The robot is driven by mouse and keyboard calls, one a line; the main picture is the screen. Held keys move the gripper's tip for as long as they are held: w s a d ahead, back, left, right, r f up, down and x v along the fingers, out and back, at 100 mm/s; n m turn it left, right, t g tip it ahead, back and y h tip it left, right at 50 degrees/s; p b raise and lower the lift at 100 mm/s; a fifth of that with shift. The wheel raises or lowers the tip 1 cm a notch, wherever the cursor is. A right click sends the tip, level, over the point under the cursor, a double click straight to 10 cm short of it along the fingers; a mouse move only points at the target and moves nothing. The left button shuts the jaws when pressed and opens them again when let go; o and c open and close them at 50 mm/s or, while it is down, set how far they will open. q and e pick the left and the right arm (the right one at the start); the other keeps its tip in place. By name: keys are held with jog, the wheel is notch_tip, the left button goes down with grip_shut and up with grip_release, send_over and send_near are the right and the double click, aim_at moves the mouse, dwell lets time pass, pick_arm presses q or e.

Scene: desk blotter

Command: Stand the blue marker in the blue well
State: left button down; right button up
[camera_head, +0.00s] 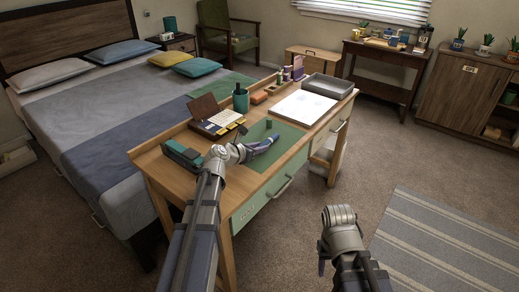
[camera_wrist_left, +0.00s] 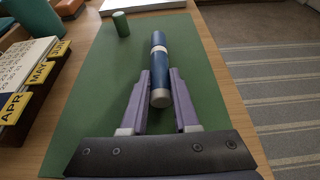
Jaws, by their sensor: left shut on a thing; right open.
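The blue marker (camera_wrist_left: 159,75) has a pale band and a pale end. It lies lengthwise between the purple fingers of my left gripper (camera_wrist_left: 161,88), which is shut on it over the green blotter (camera_wrist_left: 95,100). In the head view, my left gripper (camera_head: 262,147) is over the blotter (camera_head: 285,150), and the marker is hard to tell apart from the fingers. A short green cylinder (camera_wrist_left: 121,24) stands on the blotter beyond the marker, to its left. My right gripper (camera_head: 323,262) is open, off the desk over the carpet. I cannot pick out the blue well.
A calendar (camera_head: 217,123), a teal stapler-like thing (camera_head: 182,155) and a teal cup (camera_head: 240,100) stand along the desk's left side. White paper (camera_head: 303,107) and a grey tray (camera_head: 328,86) lie beyond the blotter. The blotter's near part is bare.

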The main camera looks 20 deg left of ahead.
pick_arm(q)
jog(key=shift+f, duration=0.2)
jog(key=c, duration=0.7)
grip_release()
jog(key=shift+r, duration=0.1)
jog(key=shift+s+r, duration=0.1)
jog(key=shift+r, duration=0.15)
jog(key=p+v, duration=0.4)
jog(key=v, duration=0.6)
jog(key=shift+s+a+r, duration=0.1)
jog(key=shift+s+a, duration=0.05)
jog(key=shift+s, duration=0.1)
jog(key=shift+s+a+r+p, duration=0.2)
jog(key=shift+s+p, duration=0.15)
jog(key=shift+s, duration=0.2)
jog(key=shift+o, duration=0.5)
